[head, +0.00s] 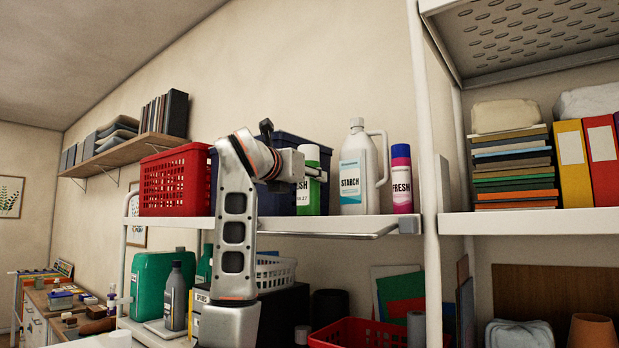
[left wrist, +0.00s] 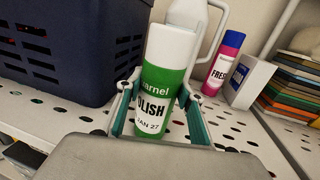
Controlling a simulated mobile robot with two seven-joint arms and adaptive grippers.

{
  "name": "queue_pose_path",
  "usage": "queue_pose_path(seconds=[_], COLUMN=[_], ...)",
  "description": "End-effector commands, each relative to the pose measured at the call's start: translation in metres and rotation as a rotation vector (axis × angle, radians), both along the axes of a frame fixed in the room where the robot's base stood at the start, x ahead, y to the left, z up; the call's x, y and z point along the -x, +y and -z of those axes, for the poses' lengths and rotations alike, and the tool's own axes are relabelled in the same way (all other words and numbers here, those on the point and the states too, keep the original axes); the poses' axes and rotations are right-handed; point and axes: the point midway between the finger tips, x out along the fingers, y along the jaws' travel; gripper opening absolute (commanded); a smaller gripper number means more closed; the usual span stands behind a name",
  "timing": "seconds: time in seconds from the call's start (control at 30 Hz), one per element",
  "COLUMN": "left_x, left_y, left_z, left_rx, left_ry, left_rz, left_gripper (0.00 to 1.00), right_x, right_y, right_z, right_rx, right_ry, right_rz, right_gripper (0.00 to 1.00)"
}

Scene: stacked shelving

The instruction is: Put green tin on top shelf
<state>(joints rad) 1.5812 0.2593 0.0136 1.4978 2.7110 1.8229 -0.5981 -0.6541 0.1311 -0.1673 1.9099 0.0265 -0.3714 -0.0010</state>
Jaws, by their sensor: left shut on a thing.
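The green tin (head: 308,195) has a white cap and a white label band. It is upright at the top shelf (head: 345,226) of the white rack, between the blue crate and the starch bottle. My left gripper (head: 316,172) is shut on it. In the left wrist view, the tin (left wrist: 165,85) stands between the two fingers of my left gripper (left wrist: 160,110), with the perforated shelf (left wrist: 65,120) below and behind. Its base is hidden by the gripper, so I cannot tell whether it touches the shelf. My right gripper is not in view.
A red basket (head: 175,182) and a dark blue crate (head: 273,200) stand left of the tin. A white starch bottle (head: 357,170) and a pink-and-blue spray can (head: 401,180) stand to its right. A white upright post (head: 424,130) separates the neighbouring shelving.

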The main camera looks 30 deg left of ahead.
Motion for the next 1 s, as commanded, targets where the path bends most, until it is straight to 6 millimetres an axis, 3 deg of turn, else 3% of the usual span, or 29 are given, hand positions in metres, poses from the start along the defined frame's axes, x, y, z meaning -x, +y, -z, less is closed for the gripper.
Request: queue_pose_path(seconds=[0.27,0.3,0.33,0.77,1.0], left_x=[0.0,0.0,0.0,0.0,0.039], left_y=[0.0,0.0,0.0,0.0,-0.004], left_z=[0.003,0.003,0.003,-0.002,0.001], left_rx=[0.0,0.0,0.0,0.0,0.0], left_ry=[-0.002,0.0,0.001,0.001,-0.005], left_rz=[0.0,0.0,0.0,0.0,-0.001], left_gripper=[0.03,0.45,0.52,0.53,0.53], right_x=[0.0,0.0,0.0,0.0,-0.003], right_y=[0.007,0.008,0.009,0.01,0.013], right_z=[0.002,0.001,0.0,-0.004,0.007], right_rx=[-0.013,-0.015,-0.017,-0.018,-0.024], right_ry=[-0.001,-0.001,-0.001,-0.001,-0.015], right_rz=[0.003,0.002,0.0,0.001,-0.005], right_gripper=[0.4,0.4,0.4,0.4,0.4])
